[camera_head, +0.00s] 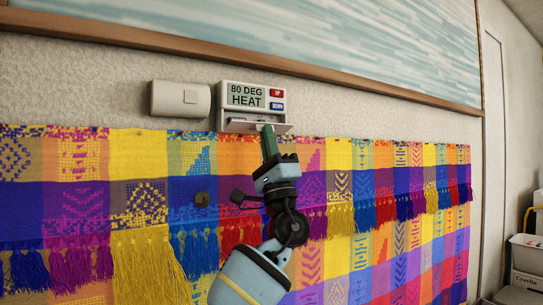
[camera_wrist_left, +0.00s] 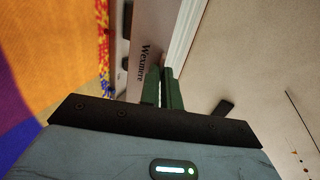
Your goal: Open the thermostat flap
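The thermostat (camera_head: 233,88) is a white box on the wall with a display reading "80 DEG HEAT", a red UP button and a blue DOWN button. Its flap (camera_head: 283,129) at the bottom edge is tilted outward, with a dark gap above it. My left gripper (camera_head: 267,128) reaches up from below, its green fingertips at the flap's lower front edge. Nothing clearly shows between the fingers; exact contact is hard to tell. My right gripper is not in view.
A plain white box (camera_head: 180,99) is on the wall left of the thermostat. A colourful fringed textile (camera_head: 90,190) hangs just below. A wooden rail (camera_head: 200,49) runs above. White boxes (camera_head: 526,254) stand at the far right.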

